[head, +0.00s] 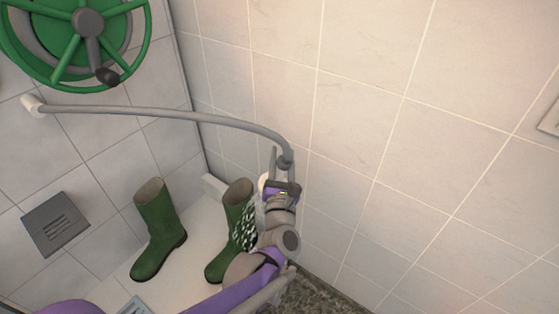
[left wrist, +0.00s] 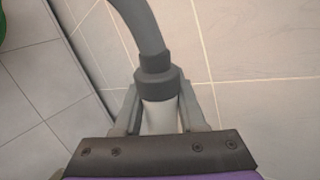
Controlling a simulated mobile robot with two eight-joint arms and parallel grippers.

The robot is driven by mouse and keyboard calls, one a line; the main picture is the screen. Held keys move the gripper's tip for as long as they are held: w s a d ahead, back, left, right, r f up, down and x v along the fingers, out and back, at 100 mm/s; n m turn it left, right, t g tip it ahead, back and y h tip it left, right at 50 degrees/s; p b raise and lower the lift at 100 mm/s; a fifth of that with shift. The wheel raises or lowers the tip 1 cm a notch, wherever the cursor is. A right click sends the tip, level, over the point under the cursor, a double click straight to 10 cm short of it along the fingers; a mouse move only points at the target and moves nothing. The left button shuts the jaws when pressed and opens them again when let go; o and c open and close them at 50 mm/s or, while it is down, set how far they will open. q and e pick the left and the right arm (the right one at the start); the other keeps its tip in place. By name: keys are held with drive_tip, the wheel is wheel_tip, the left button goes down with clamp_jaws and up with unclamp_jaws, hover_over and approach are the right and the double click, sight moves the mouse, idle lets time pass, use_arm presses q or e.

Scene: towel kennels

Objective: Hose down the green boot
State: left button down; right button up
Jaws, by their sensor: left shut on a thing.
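A plain green boot (head: 157,230) stands upright on a pale tray on the left. A second green boot (head: 231,225) stands to its right, with white and dark flecks on the side near my arm; my arm partly covers it. A grey hose (head: 190,113) runs from a wall fitting to my left gripper (head: 281,163). My left gripper is shut on the hose's pale nozzle (left wrist: 160,116), just below its dark grey collar, and is above and to the right of the flecked boot. The nozzle's outlet is hidden. My right gripper is out of view.
A green hose reel (head: 70,68) with a crank is at the upper left. The pale tray (head: 110,290) is under the boots.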

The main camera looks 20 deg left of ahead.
use_arm(q)
drive_tip(key=shift+s+a+r+p, duration=0.15)
drive_tip(key=shift+s+r+p, duration=0.3)
drive_tip(key=shift+r+p, duration=0.5)
drive_tip(key=shift+s+a+r+p, duration=0.2)
drive_tip(key=shift+s+r+p, duration=0.4)
drive_tip(key=shift+r, duration=0.5)
drive_tip(key=shift+s+a+r+p, duration=0.15)
drive_tip(key=shift+s+r+p, duration=0.15)
drive_tip(key=shift+r+p, duration=0.7)
